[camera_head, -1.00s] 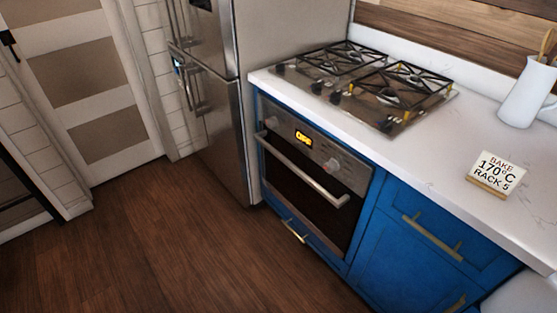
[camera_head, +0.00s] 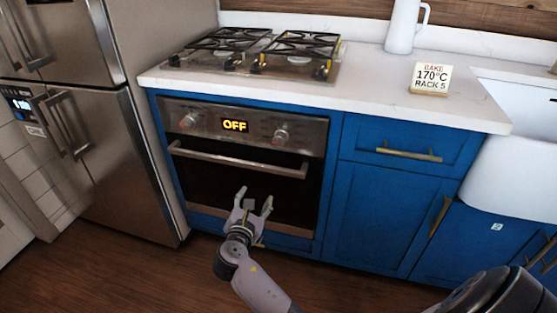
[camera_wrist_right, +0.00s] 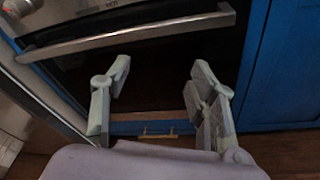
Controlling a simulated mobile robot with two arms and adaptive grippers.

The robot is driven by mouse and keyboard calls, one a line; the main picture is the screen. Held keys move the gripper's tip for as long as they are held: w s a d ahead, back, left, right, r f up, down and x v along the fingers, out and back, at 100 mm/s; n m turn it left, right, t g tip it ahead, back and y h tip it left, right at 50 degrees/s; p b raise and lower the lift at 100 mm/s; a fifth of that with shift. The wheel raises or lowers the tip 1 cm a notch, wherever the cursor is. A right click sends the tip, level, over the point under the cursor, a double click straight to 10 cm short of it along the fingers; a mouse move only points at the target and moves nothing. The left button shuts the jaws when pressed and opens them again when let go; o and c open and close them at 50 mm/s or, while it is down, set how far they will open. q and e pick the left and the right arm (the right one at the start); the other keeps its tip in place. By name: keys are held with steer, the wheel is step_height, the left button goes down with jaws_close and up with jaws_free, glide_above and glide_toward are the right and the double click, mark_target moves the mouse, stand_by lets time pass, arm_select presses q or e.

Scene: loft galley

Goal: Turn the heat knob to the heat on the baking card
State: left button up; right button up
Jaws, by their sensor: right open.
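The baking card (camera_head: 431,78) stands on the white counter and reads BAKE 170°C RACK 5. The oven front panel has a left knob (camera_head: 188,122), a right knob (camera_head: 279,136) and a display (camera_head: 235,125) that reads OFF in yellow. Which knob sets the heat cannot be told from marks. My right gripper (camera_head: 255,196) is open and empty, in front of the oven door and below the handle. In the right wrist view its fingers (camera_wrist_right: 160,88) are spread apart, with the oven handle beyond them. My left gripper is not in view.
The oven handle (camera_head: 237,160) runs below the knobs and sticks out from the door. A gas hob (camera_head: 262,55) is above. A steel fridge (camera_head: 125,150) stands at the left, blue cabinets (camera_head: 385,215) at the right. A white pitcher (camera_head: 403,28) stands behind the card.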

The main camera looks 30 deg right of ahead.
mark_target(278, 143)
step_height(278, 143, up, 8)
steer(key=d+h+b, duration=0.1)
steer(key=d+h, duration=0.2)
steer(key=b+x, duration=0.2)
steer(key=x, duration=1.3)
steer(key=shift+b, duration=0.4)
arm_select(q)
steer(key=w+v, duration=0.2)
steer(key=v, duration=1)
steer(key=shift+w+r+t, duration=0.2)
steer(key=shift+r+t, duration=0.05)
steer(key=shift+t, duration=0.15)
arm_select(e)
steer(key=shift+w+d+r, duration=0.1)
steer(key=shift+w+d, duration=0.15)
steer(key=shift+d, duration=0.1)
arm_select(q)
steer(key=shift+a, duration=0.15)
arm_select(e)
steer(key=shift+c, duration=0.5)
steer(key=c, duration=1.1)
